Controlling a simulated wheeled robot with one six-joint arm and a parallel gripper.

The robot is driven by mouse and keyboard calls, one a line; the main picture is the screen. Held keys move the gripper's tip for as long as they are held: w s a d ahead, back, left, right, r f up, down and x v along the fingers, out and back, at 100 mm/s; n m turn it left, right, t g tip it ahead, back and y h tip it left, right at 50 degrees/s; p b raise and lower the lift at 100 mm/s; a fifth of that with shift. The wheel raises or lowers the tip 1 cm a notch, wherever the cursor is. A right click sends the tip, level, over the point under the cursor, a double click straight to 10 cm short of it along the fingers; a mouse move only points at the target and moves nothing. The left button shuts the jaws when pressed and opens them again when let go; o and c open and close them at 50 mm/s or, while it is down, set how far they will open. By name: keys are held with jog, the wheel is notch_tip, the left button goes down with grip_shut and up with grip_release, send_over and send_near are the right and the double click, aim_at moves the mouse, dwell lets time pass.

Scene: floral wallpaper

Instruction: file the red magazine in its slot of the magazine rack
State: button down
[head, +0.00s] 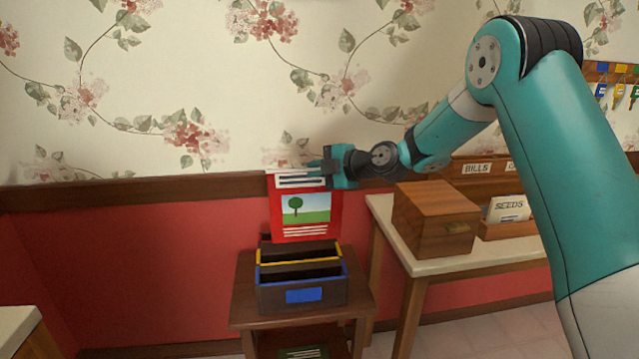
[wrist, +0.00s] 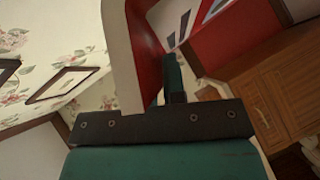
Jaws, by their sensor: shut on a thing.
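The red magazine (head: 291,231) hangs upright in the head view, with a picture of a tree on its cover. My gripper (head: 312,168) is shut on its top edge. In the wrist view the magazine (wrist: 152,55) runs up from my gripper (wrist: 172,95), its far end out of view. The magazine rack (head: 265,299) is dark, with a blue-edged front, a blue label and a yellow-edged divider. The magazine's lower edge appears just above the rack's rear part. I cannot tell whether it is over or behind the rear slot.
The rack stands on a small wooden side table (head: 243,311), with a green item (head: 303,352) on its lower shelf. A desk (head: 405,262) to the right holds a wooden box (head: 435,220) and a seeds packet (head: 508,209). The wall is close behind.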

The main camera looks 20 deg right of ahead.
jog(key=w+f, duration=0.4)
jog(key=w, duration=0.3)
jog(key=w+f, duration=0.4)
jog(key=w, duration=0.3)
jog(key=shift+w+d+f+n+t+b, duration=0.3)
jog(key=shift+w+d+f+t, duration=0.1)
jog(key=shift+d, duration=0.05)
jog(key=shift+f, duration=0.15)
notch_tip(320, 180, down, 10)
jog(key=b, duration=1)
jog(key=shift+r, duration=0.25)
jog(key=c, duration=1.1)
grip_release()
